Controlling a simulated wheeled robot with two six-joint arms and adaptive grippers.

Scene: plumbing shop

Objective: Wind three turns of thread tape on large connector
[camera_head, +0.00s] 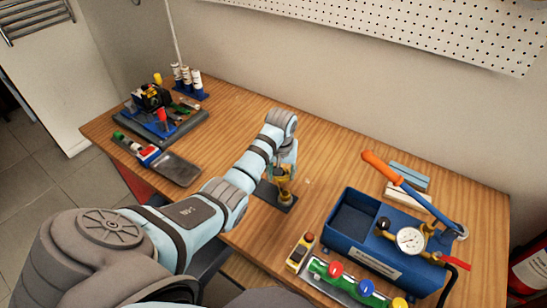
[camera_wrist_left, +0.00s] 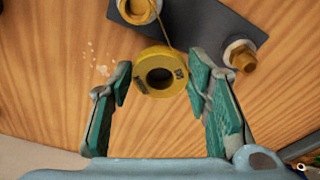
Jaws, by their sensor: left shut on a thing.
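My left gripper (camera_wrist_left: 160,84) is shut on a yellow tape roll (camera_wrist_left: 150,89) with a dark round hole, held just above the table. A thin yellow strand (camera_wrist_left: 166,32) runs from the roll up towards a large brass connector (camera_wrist_left: 138,8), cut off by the top edge of the left wrist view. A smaller brass connector (camera_wrist_left: 240,58) with a white collar stands on the same dark plate (camera_wrist_left: 201,22). In the head view my left gripper (camera_head: 286,160) is over the brass connector (camera_head: 285,186); the roll is hard to make out there. My right gripper is out of view.
A blue test pump (camera_head: 380,240) with a gauge and an orange-handled lever stands at the right, near a tray of coloured caps (camera_head: 350,285). A dark tray (camera_head: 165,130) with tools is at the far left. White specks (camera_wrist_left: 98,65) lie on the wood.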

